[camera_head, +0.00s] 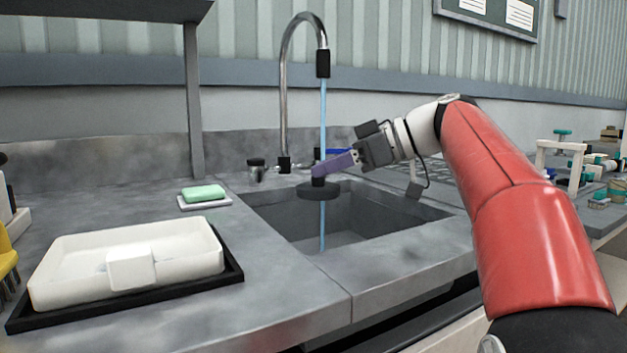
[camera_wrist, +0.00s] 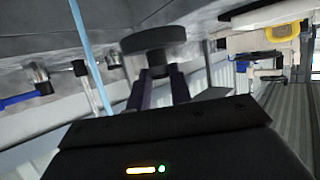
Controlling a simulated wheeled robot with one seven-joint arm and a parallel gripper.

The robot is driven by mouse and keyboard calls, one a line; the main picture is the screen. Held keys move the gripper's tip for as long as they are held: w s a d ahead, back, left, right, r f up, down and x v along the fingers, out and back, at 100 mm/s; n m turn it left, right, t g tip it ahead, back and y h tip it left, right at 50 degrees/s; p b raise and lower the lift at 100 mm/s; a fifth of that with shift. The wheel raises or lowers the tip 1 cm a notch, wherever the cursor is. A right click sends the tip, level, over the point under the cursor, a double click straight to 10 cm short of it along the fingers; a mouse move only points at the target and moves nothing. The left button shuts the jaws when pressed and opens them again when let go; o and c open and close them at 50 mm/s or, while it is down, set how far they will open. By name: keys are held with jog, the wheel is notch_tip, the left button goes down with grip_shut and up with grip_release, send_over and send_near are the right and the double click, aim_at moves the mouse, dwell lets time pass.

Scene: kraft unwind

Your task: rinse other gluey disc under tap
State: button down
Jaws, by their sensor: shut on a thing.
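My gripper (camera_head: 330,166) is shut on a dark round disc (camera_head: 318,192) by a short stub on its top. The disc hangs level over the sink basin (camera_head: 385,212), near the rim height. A blue stream of water (camera_head: 323,115) runs from the curved chrome tap (camera_head: 285,95) down to the disc, and more blue shows below it in the basin. In the wrist view the disc (camera_wrist: 153,38) sits beyond the fingers, and the stream (camera_wrist: 82,40) passes beside it. I cannot tell whether the water touches the disc. Any glue is too small to make out.
A green soap bar (camera_head: 203,193) lies on a small dish left of the sink. A white tray (camera_head: 75,285) on a black mat stands at the front left. A shelf post (camera_head: 193,105) rises behind. Several tools and a white stand (camera_head: 560,148) are at the far right.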

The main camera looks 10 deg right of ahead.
jog(key=s+r, duration=0.2)
jog(key=s+a+r, duration=0.1)
jog(key=s, duration=0.1)
jog(key=shift+s+r, duration=0.2)
jog(key=shift+r, duration=0.15)
